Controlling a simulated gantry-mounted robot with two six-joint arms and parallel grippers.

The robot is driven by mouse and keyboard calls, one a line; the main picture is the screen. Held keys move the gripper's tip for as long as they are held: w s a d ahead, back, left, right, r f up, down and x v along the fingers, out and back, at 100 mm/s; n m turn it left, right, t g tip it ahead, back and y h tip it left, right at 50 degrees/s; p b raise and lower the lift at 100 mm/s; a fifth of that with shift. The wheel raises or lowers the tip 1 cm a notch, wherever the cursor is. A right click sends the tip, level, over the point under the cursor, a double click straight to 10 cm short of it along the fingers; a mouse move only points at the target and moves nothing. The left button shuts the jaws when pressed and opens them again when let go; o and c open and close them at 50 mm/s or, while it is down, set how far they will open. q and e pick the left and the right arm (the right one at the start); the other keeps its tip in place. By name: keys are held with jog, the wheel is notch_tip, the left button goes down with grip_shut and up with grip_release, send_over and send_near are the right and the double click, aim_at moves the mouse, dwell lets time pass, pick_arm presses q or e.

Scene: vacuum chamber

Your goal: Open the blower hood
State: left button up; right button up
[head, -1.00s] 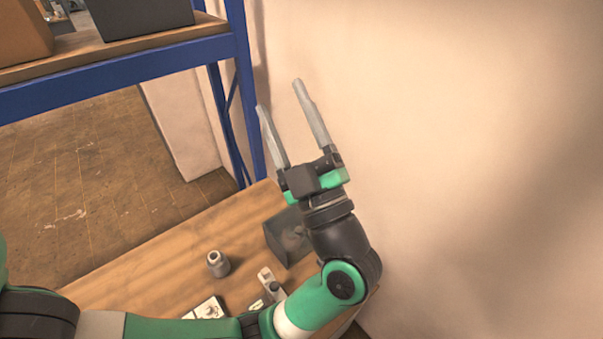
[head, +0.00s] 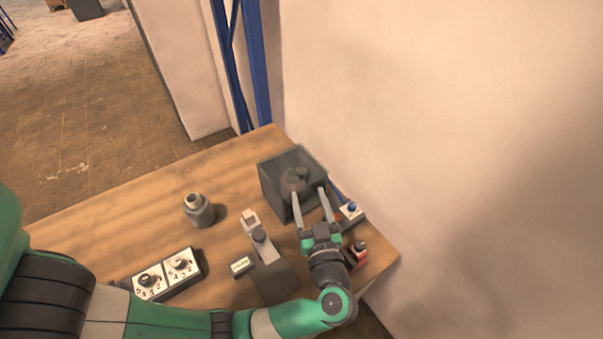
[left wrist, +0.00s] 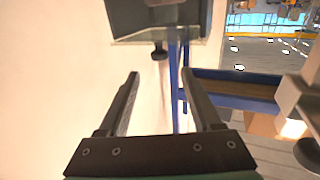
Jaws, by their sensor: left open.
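The blower hood appears to be the dark, see-through box (head: 280,184) at the far right of the wooden table, in the head view. A rounded grey part shows inside it. It looks closed. My left gripper (head: 309,192) is open and empty, its fingertips overlapping the hood's near right side in the head view; I cannot tell whether they touch it. In the left wrist view the two fingers (left wrist: 158,80) are spread with nothing between them. A grey box with a clear edge (left wrist: 125,20), apparently the hood, is beyond them at the top. My right gripper is not in view.
On the table (head: 130,220) are a grey metal bottle (head: 199,210), a dial panel (head: 165,275), a lever block (head: 270,275), a blue-button box (head: 350,211) and a red-button box (head: 356,255). A wall (head: 450,130) closes the right side.

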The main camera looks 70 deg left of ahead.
aim_at(302, 175)
pick_arm(q)
jog(key=b+x, duration=0.2)
jog(key=x, duration=0.7)
jog(key=shift+a, duration=0.15)
grip_shut()
dwell(1.0)
